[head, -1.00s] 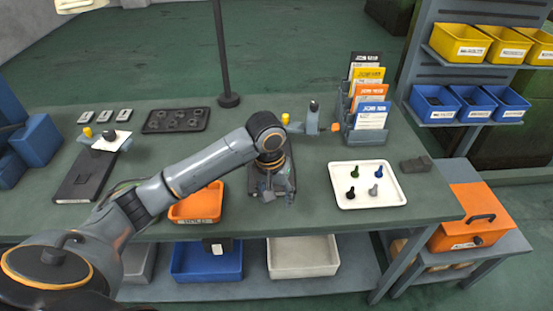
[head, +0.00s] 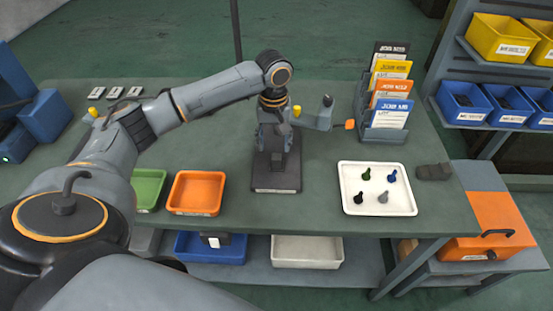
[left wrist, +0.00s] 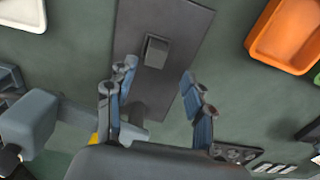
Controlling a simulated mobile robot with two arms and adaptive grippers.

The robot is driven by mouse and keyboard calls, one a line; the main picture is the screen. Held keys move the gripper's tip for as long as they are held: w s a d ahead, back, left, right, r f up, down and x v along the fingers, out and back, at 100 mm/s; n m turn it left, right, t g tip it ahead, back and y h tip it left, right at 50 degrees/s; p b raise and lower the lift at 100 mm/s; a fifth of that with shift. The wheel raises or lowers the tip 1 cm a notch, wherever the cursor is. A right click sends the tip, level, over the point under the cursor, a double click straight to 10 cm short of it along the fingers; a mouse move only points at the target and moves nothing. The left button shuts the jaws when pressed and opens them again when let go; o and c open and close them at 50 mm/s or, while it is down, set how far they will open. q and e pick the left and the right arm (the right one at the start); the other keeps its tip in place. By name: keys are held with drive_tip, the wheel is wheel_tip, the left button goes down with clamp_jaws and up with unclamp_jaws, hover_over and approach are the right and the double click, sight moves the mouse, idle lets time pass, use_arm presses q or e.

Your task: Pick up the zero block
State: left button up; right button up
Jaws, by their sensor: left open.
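A small dark grey block (left wrist: 157,52) sits on a flat dark plate (left wrist: 185,25) in the left wrist view; I take it for the zero block, though no marking is legible. The plate also shows on the bench in the head view (head: 277,184), where the block (head: 277,161) is partly hard to separate from my gripper. My left gripper (head: 275,138) is over the back part of the plate. In the left wrist view, the open fingers of my left gripper (left wrist: 156,74) stand apart with nothing between them, and the block lies just beyond their tips. My right gripper is not in view.
A grey fixture (head: 312,121) with a post stands close right of my gripper. Orange (head: 197,194) and green (head: 148,188) bins are left of the plate. A white tray (head: 377,208) with several small pieces, another grey block (head: 433,171) and a card rack (head: 384,133) are to the right.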

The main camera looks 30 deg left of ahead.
sight(276, 156)
use_arm(q)
drive_tip(key=shift+w+f, duration=0.15)
drive_tip(key=shift+f, duration=0.3)
drive_tip(key=shift+d+f+p, duration=0.25)
drive_tip(key=shift+f+p, duration=0.45)
drive_tip(key=shift+f, duration=0.55)
wheel_tip(276, 156, down, 2)
drive_tip(key=shift+f, duration=0.35)
drive_tip(key=shift+c, duration=0.8)
clamp_jaws()
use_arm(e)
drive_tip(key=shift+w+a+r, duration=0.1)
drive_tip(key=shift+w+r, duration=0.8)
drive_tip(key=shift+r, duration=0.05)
